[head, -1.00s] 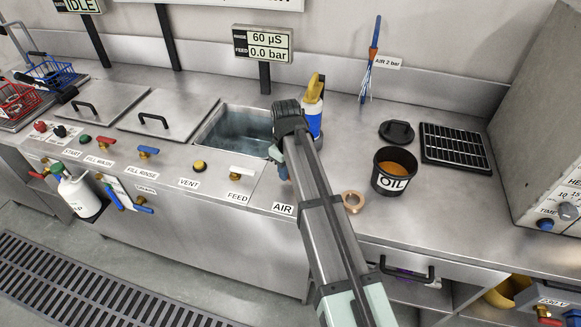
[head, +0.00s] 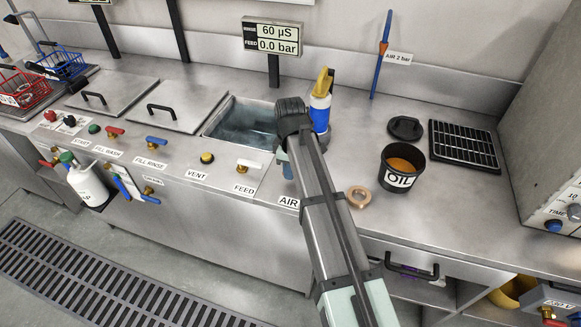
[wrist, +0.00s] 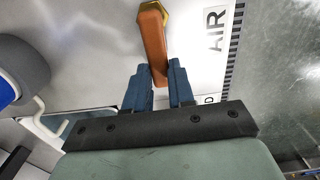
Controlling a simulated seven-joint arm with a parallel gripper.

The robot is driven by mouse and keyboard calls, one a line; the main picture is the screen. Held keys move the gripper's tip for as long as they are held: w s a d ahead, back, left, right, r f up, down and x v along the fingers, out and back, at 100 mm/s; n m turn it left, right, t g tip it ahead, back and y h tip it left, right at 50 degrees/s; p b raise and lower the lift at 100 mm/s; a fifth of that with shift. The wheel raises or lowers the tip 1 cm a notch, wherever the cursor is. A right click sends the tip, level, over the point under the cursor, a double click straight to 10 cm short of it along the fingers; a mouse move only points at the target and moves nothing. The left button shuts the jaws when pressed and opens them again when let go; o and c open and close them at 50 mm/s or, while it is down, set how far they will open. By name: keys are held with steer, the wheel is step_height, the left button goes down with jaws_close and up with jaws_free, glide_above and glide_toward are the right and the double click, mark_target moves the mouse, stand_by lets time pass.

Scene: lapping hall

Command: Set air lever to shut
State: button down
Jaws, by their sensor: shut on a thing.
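The air lever (wrist: 152,45) is an orange-brown handle on a brass nut, beside the AIR label (wrist: 215,30) in the wrist view. It reaches from the nut down to my gripper (wrist: 163,76), whose blue fingers are shut on its free end. In the head view my gripper (head: 286,168) is low over the front counter edge, just above the AIR label (head: 289,202). My arm hides the lever there. A tag reading AIR 2 bar (head: 398,58) is on the back wall, beside an orange fitting (head: 384,47) with a blue strand.
Close to my arm stand a blue-white bottle (head: 320,112), a copper ring (head: 360,197) and an OIL pot (head: 401,170). An open sink (head: 245,125) lies behind to the left. The white FEED lever (head: 248,165) is left of my gripper.

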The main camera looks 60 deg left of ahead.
steer(key=c, duration=1)
jaws_free()
steer(key=shift+o, duration=0.2)
steer(key=shift+r, duration=0.1)
step_height(320, 180, up, 14)
steer(key=shift+f, duration=0.2)
